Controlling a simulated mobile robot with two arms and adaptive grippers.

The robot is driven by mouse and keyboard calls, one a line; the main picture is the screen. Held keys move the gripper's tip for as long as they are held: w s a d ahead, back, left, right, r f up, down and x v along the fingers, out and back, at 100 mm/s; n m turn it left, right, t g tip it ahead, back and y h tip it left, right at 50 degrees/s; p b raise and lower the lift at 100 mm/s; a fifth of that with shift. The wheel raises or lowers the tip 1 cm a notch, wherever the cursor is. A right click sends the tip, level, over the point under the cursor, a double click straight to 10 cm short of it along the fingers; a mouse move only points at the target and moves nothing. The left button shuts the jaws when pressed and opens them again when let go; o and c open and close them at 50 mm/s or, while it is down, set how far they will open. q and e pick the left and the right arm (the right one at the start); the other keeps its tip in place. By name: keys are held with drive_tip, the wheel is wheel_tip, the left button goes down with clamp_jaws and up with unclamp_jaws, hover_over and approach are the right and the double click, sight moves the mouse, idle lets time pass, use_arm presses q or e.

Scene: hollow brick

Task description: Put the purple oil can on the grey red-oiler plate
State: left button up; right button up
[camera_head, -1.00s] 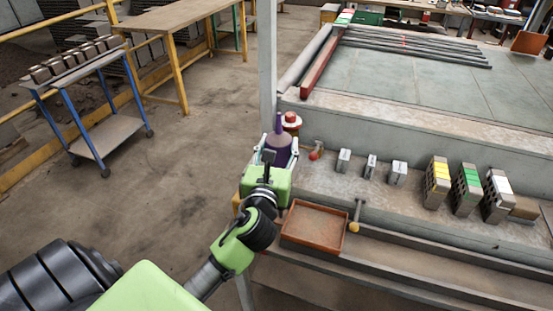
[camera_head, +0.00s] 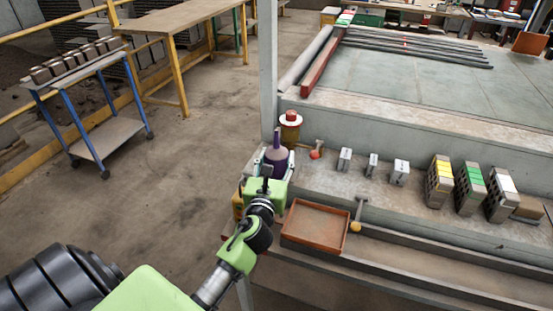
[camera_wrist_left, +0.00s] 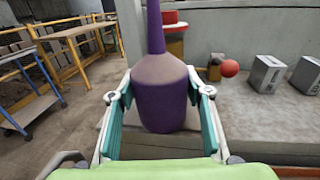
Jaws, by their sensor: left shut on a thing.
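The purple oil can (camera_head: 277,161) stands upright in my left gripper (camera_head: 276,167), at the left end of the grey ledge. In the left wrist view the can's purple body (camera_wrist_left: 162,95) is between the two fingers of my left gripper (camera_wrist_left: 160,98), which is shut on it. A flat grey surface, which looks like the plate (camera_wrist_left: 160,145), shows below the can; whether the can touches it I cannot tell. The red-topped oiler (camera_head: 290,127) stands just behind the can, and is partly hidden in the wrist view (camera_wrist_left: 174,46). My right gripper is not in view.
A red ball-ended tool (camera_head: 316,153) and small grey blocks (camera_head: 345,159) lie to the right on the ledge. An orange tray (camera_head: 315,224) sits in front, beside a yellow-ended tool (camera_head: 356,221). Hollow bricks (camera_head: 439,181) stand farther right. A post (camera_head: 267,70) rises behind.

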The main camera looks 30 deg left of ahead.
use_arm(q)
drive_tip(key=o, duration=1)
drive_tip(key=shift+f, duration=0.15)
drive_tip(key=shift+c, duration=0.2)
drive_tip(key=shift+o, duration=0.3)
drive_tip(key=shift+r, duration=0.25)
drive_tip(key=b+v, duration=0.1)
drive_tip(key=v, duration=1.1)
drive_tip(key=shift+b, duration=0.4)
drive_tip(key=shift+f, duration=0.1)
